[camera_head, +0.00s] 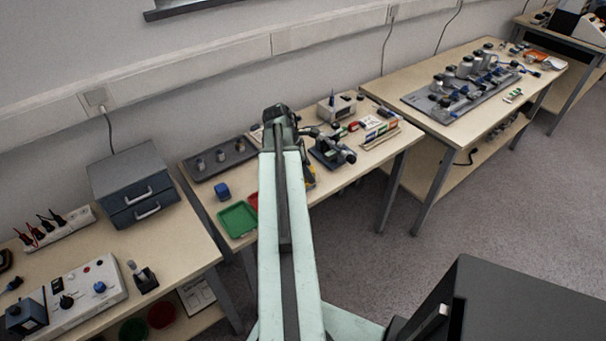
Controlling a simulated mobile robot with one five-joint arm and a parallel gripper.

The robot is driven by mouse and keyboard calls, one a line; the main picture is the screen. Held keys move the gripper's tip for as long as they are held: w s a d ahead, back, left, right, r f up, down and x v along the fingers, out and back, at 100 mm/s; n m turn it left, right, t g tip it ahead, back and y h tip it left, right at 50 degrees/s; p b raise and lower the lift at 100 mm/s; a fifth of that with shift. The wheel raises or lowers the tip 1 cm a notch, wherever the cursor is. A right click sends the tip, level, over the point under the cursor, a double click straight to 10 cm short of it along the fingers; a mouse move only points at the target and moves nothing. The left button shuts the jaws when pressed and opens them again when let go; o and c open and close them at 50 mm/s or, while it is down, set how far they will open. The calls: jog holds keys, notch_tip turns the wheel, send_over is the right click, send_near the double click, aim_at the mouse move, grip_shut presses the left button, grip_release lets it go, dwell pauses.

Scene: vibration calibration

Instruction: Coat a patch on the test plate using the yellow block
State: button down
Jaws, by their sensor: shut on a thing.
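My pale green arm reaches up the middle of the picture over the middle table and hides part of its top. The jaws of my gripper cannot be made out; they seem hidden behind the arm. No test plate or coated patch can be picked out with certainty.
The middle table holds a dark grey tray (239,155) with metal pieces, a blue block (222,190), a green tray (238,232) and a dark blue device (326,153). Grey drawers (132,187) stand left. A grey plate (422,102) with cylinders lies on the right table.

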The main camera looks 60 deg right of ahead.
notch_tip(320, 180, up, 6)
jog(key=p, duration=0.6)
notch_tip(320, 180, up, 3)
jog(key=p, duration=0.3)
jog(key=shift+r, duration=0.1)
dwell(0.5)
